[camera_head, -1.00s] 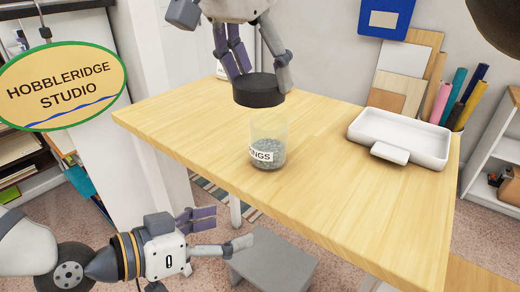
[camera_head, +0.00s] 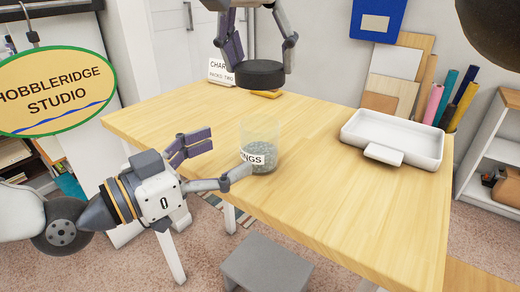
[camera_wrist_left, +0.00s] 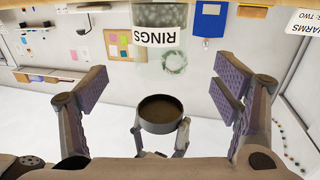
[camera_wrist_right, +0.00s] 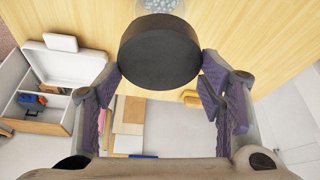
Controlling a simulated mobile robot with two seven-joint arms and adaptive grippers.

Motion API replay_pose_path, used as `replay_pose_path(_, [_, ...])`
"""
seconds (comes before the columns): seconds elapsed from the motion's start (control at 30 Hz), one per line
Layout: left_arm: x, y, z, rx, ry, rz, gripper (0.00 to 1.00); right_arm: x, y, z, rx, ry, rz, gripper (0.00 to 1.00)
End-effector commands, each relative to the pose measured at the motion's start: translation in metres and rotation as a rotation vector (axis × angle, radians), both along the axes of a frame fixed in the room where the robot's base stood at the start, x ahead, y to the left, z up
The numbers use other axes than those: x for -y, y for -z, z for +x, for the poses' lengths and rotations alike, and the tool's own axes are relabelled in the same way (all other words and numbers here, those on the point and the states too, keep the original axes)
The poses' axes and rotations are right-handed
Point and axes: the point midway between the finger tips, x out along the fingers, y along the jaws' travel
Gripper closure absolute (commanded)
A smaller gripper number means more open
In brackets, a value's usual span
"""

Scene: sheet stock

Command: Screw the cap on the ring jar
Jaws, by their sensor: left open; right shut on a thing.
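The ring jar (camera_head: 262,158) is a clear jar with a white label and small rings inside, upright and uncapped on the table. It shows upside down in the left wrist view (camera_wrist_left: 155,38). My left gripper (camera_head: 222,158) is open at the jar's left, its lower fingertip close to the jar; I cannot tell if it touches. My right gripper (camera_head: 261,64) is shut on the round black cap (camera_head: 260,75) and holds it level, above the jar's height and apart from it. The cap also shows in the right wrist view (camera_wrist_right: 160,52), hiding part of the jar (camera_wrist_right: 160,5).
The wooden table (camera_head: 330,190) is mostly clear in front and right of the jar. A white tray (camera_head: 430,150) stands at the right. A small CHARMS sign (camera_head: 220,72) and a yellow item (camera_head: 266,94) are at the back. A grey stool (camera_head: 268,262) stands below the front edge.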

Motion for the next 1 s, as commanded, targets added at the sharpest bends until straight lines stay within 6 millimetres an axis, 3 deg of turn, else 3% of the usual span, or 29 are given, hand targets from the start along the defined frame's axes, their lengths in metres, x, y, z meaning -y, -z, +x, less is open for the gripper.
replay_pose_path(0.4, [0.056, 0.001, 0.049, -0.001, 0.0, 0.001, 0.18, 0.0, 0.0, 0.0, 0.0, 0.0, 0.0, 0.49])
replay_pose_path(0.83, [0.065, 0.0, 0.058, -0.001, -0.001, -0.001, 0.18, 0.0, 0.0, 0.0, 0.0, 0.0, 0.0, 0.49])
replay_pose_path(0.87, [0.065, 0.0, 0.058, -0.001, -0.001, -0.001, 0.2, 0.0, 0.0, 0.0, 0.0, 0.0, 0.0, 0.49])
replay_pose_path(1.0, [0.065, 0.0, 0.057, -0.001, -0.001, -0.001, 0.52, 0.0, 0.0, 0.0, 0.0, 0.0, 0.0, 0.49])
